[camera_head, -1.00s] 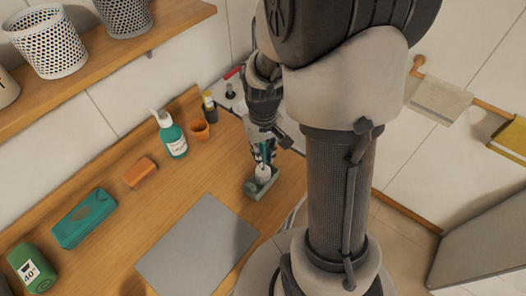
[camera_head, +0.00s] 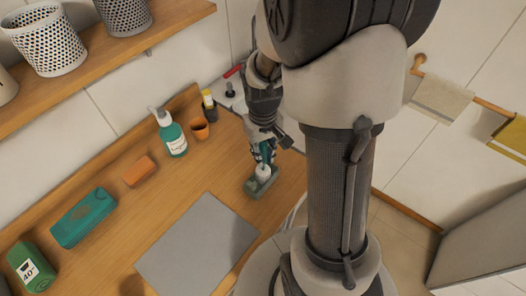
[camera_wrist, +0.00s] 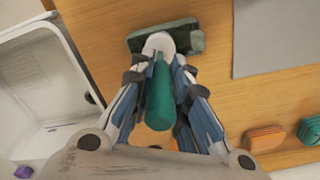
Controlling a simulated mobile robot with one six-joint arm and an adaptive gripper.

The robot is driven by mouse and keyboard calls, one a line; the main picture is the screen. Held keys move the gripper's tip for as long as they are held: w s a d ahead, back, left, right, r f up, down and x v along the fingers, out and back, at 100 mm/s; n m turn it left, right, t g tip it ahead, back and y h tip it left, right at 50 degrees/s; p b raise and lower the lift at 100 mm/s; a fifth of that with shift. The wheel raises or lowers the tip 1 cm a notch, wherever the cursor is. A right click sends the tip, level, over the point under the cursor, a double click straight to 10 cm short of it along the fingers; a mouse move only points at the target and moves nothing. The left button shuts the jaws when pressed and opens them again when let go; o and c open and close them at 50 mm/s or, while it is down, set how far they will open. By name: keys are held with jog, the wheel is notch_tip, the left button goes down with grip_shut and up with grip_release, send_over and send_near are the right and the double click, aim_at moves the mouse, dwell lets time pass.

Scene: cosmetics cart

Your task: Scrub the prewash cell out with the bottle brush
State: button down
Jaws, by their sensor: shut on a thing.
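My gripper (camera_head: 263,158) is shut on the bottle brush, with its fingers on either side of it. In the wrist view, between the fingertips (camera_wrist: 160,62), the brush shows a green handle (camera_wrist: 160,100) and a round white end (camera_wrist: 158,43).
A grey mat (camera_head: 197,245) lies in front of the container. A white basin-like opening (camera_wrist: 40,80) lies left in the wrist view.

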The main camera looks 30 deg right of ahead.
jog(key=shift+f+b, duration=0.35)
jog(key=shift+f, duration=0.2)
